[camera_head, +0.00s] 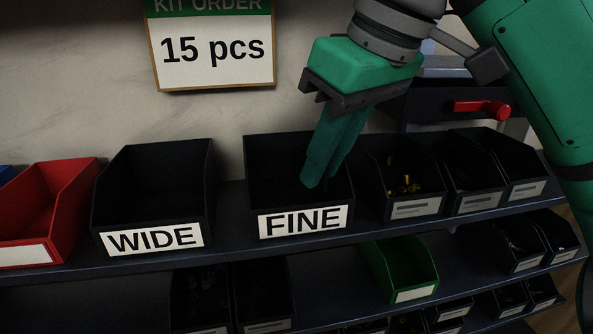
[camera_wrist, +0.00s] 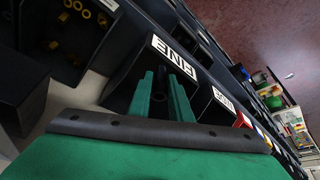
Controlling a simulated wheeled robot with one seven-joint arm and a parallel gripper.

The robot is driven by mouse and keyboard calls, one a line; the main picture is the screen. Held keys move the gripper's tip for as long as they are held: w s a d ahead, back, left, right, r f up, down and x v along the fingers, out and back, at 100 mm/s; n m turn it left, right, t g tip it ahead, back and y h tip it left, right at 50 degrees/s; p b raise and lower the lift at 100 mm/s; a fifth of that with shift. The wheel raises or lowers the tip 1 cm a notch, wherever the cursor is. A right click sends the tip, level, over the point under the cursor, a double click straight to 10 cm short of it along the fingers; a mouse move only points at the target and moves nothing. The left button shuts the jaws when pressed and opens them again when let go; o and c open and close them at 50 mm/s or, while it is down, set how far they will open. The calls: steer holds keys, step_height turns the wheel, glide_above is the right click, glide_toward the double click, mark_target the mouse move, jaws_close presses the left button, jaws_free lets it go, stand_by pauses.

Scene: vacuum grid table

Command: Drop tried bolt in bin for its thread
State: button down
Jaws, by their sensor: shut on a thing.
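My gripper (camera_head: 314,180) points down over the black bin labelled FINE (camera_head: 268,190), with its green fingertips at or just inside the bin's opening. In the wrist view my gripper (camera_wrist: 163,76) is shut on a small dark thing (camera_wrist: 160,98) between the fingers, most likely the bolt. Its thread cannot be made out, and the fingers hide it in the head view. The FINE label (camera_wrist: 174,58) lies just past the fingertips. The black bin labelled WIDE (camera_head: 150,185) stands to the left and looks empty. No bolt shows in the FINE bin.
A red bin (camera_head: 45,205) stands left of WIDE. Right of FINE, a black bin (camera_head: 400,185) holds brass-coloured parts. A green bin (camera_head: 400,268) sits on the lower shelf. A "15 pcs" sign (camera_head: 212,45) hangs on the wall behind.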

steer(key=shift+w+a+f, duration=1.7)
steer(key=shift+w+f, duration=0.05)
steer(key=shift+f, duration=0.6)
steer(key=c, duration=1.6)
jaws_free()
